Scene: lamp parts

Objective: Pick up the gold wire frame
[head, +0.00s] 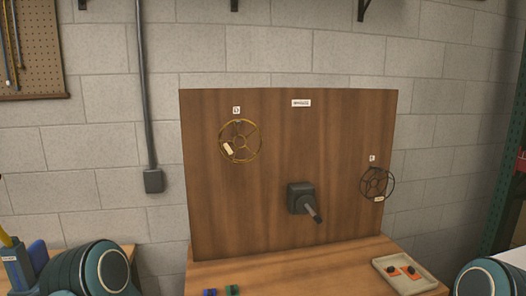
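The gold wire frame (241,141) is a round, spoked ring hanging on the left part of the upright wooden board (285,125). A small white tag hangs on it, and a small label is above it. A similar black wire frame (377,184) hangs lower, on the right edge of the board. Teal and black rounded parts of my arms show at the lower left and lower right corners, well away from the gold frame. Neither gripper's fingers can be seen.
A dark block with a rod (302,199) sticks out from the board's middle. Below, a wooden table (285,274) holds a shallow tray (405,286) with orange and black pieces, and small blue (210,292) and green (232,289) items. A pegboard (30,50) hangs at upper left.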

